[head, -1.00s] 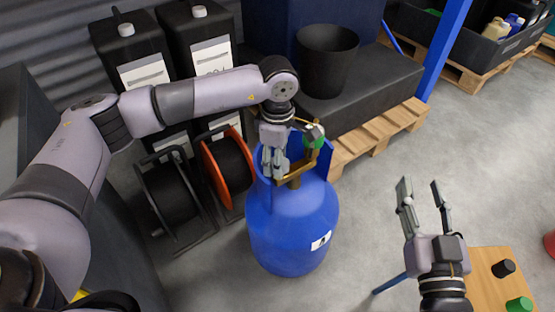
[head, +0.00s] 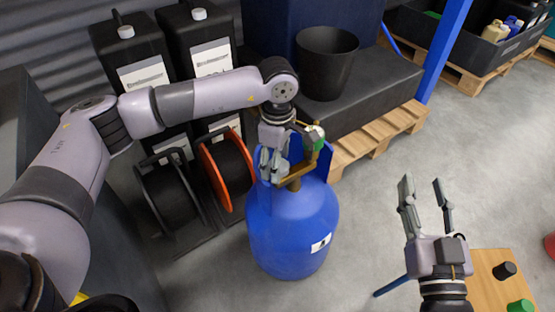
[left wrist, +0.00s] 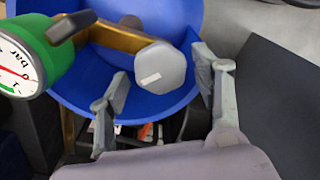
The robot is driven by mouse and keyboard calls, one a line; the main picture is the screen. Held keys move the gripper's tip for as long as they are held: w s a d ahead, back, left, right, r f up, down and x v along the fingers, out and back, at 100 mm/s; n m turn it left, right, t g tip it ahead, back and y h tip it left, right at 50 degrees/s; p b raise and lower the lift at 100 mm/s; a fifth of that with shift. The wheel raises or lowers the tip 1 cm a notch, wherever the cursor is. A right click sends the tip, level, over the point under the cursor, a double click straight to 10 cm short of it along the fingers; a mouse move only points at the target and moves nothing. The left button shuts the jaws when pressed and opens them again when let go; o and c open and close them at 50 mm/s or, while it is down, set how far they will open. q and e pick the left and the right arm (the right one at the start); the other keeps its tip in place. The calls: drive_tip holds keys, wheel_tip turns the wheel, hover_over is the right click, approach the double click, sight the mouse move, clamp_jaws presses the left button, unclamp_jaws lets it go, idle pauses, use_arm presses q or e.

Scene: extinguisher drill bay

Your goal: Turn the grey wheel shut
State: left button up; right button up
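The grey wheel (left wrist: 160,68) is a faceted knob with a white mark on its face. It sits on a brass valve bar (left wrist: 115,36) inside the raised collar of the blue cylinder (head: 290,225). My left gripper (left wrist: 162,73) is open, one finger on each side of the wheel, with what looks like a small gap on both sides. In the head view my left gripper (head: 271,165) is at the cylinder's top and hides the wheel. A green gauge (left wrist: 35,50) with a dark lever is beside the wheel. My right gripper (head: 424,192) is open and empty over the floor.
An orange-rimmed reel (head: 226,170) and a black reel (head: 170,195) stand left of the cylinder. A wooden pallet (head: 375,140) bearing a dark block and a black bucket (head: 326,62) is behind it. A small wooden table (head: 487,285) is at lower right.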

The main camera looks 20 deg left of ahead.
idle(0.3)
use_arm(q)
wheel_tip(320, 180, up, 12)
idle(0.5)
